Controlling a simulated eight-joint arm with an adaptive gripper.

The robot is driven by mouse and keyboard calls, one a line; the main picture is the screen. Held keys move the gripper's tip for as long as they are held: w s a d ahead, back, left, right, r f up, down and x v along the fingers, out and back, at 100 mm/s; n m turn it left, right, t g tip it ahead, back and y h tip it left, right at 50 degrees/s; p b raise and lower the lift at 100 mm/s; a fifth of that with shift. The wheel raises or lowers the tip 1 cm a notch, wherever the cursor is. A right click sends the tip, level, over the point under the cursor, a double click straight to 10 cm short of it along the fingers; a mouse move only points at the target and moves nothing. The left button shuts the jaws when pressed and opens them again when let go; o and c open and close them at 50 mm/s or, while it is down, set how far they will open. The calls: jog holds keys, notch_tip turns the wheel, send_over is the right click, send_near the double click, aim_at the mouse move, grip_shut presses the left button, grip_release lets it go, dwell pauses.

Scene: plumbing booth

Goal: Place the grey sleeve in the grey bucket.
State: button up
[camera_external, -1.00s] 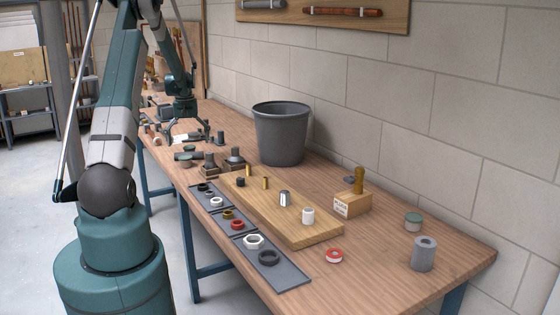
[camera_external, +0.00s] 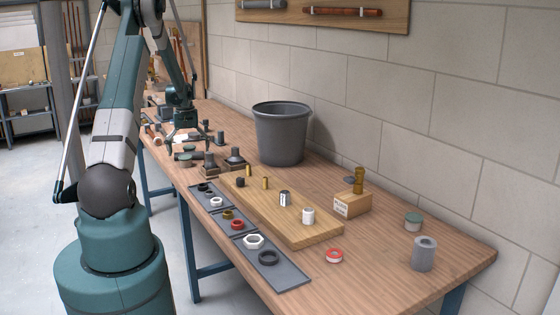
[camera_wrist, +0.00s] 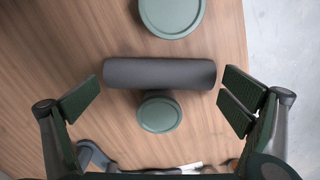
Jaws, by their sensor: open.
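A dark grey cylinder (camera_wrist: 160,73), which looks like the grey sleeve, lies sideways between the spread fingers in the wrist view. My gripper (camera_wrist: 160,98) is open, one finger off each end of it, with no visible contact. In the external view my gripper (camera_external: 188,139) is over the far part of the bench, and small dark items there are hard to tell apart. The grey bucket (camera_external: 281,138) stands upright on the bench against the wall, to the right of my gripper. A lighter grey hollow cylinder (camera_external: 424,254) stands upright at the near right end.
A wooden board (camera_external: 315,232) with small fittings and a dark tray (camera_external: 290,280) with rings lie in front of the bucket. Bare bench shows at the near right.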

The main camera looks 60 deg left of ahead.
aim_at(189, 152)
jog(key=c, duration=0.7)
jog(key=shift+o, duration=0.2)
jog(key=shift+r, duration=5.05)
